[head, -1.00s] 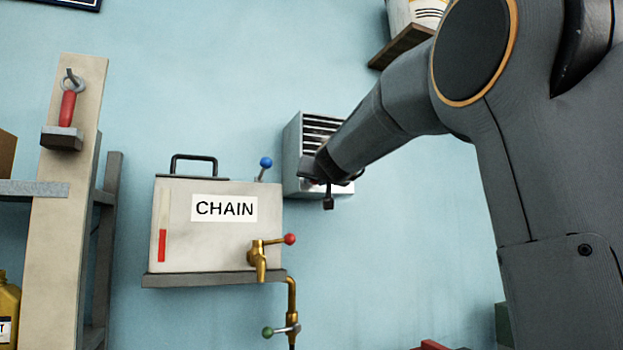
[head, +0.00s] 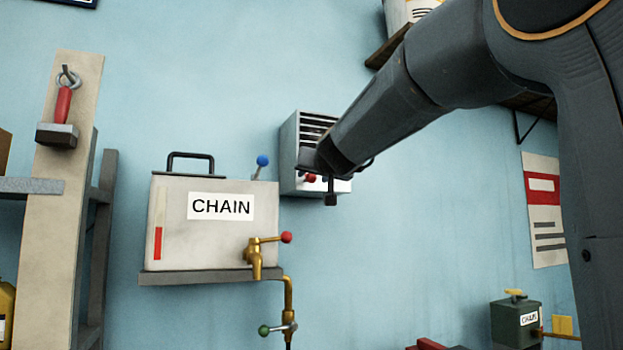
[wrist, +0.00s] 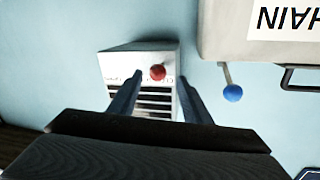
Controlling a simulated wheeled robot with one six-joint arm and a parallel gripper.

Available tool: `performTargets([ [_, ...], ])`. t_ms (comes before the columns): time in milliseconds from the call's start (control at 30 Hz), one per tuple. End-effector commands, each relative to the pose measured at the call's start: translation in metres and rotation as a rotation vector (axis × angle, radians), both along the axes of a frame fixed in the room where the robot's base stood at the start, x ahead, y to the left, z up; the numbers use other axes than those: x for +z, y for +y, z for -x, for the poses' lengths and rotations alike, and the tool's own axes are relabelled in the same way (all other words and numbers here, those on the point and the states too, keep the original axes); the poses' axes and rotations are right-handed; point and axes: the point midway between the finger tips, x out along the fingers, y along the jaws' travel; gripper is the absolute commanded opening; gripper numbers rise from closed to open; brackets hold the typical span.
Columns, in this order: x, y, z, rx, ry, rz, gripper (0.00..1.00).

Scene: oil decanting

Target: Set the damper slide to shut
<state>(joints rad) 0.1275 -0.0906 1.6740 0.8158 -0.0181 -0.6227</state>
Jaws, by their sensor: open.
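The damper is a pale grey wall box (head: 290,165) with dark louvres, right of the CHAIN tank in the head view. The wrist view shows the box (wrist: 115,68) upside down with the red knob (wrist: 157,72) between my fingers, nearer the left one. My gripper (wrist: 160,78) is open; I cannot tell whether a finger touches the knob. My arm hides the box's right part in the head view. Small markings by the knob are unreadable.
The CHAIN tank (head: 170,235) with a blue-knobbed lever (head: 262,162) and brass tap (head: 256,255) stands close left of the box. A wall shelf (head: 390,48) is above my arm. The wall below the box is clear.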

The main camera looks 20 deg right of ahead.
Motion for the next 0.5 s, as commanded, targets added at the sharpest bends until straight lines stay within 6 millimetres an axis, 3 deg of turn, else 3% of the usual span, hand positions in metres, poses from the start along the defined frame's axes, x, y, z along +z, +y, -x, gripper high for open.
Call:
performTargets([
  [200,0.000,0.003,0.018,0.000,0.001,0.000,0.44],
  [500,0.000,0.003,0.020,0.000,0.000,0.000,0.44],
])
